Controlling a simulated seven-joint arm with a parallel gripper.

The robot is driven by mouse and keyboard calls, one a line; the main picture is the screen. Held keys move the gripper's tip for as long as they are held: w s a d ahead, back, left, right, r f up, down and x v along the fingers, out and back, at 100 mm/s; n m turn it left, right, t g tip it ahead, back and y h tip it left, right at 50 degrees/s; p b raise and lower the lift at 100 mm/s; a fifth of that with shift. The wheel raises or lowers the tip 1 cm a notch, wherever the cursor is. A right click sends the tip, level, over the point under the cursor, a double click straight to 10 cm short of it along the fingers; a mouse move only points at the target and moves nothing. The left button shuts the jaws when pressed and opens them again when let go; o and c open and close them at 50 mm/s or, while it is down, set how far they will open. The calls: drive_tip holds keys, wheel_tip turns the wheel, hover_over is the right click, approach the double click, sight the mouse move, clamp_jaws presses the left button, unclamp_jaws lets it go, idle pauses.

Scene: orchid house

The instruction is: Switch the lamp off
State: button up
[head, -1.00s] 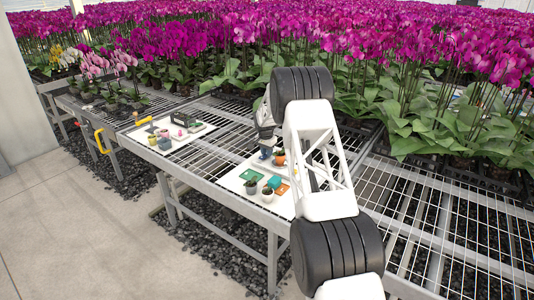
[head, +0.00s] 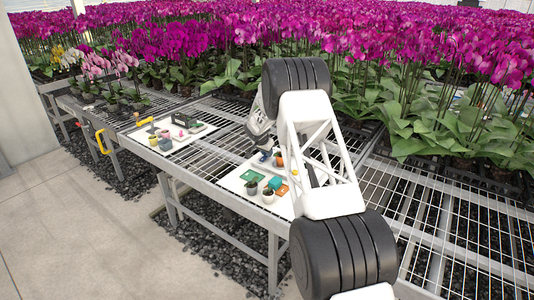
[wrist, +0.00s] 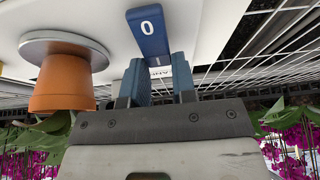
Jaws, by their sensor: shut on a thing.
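A blue switch piece (wrist: 148,33) marked with a white "0" shows at the top middle of the wrist view. Behind the fingers is a pale surface with partly hidden lettering that ends in "MP". My gripper (wrist: 161,80) has its blue fingers at the near end of the switch piece and is shut on it; the exact contact is partly hidden. In the head view my gripper (head: 263,147) is low over the back of the near white board (head: 232,182), with a small blue part (head: 266,156) just below it. I cannot make out a lamp.
An orange pot (wrist: 64,82) on a grey saucer (wrist: 65,43) is close at the left in the wrist view. In the head view, a green item (head: 252,175), a teal item (head: 275,183) and small potted plants (head: 268,196) stand nearer the board's front. Orchids crowd behind.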

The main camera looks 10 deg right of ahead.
sight(263, 159)
drive_tip(key=o, duration=0.9)
drive_tip(key=shift+r, duration=0.15)
drive_tip(key=shift+v, duration=3.85)
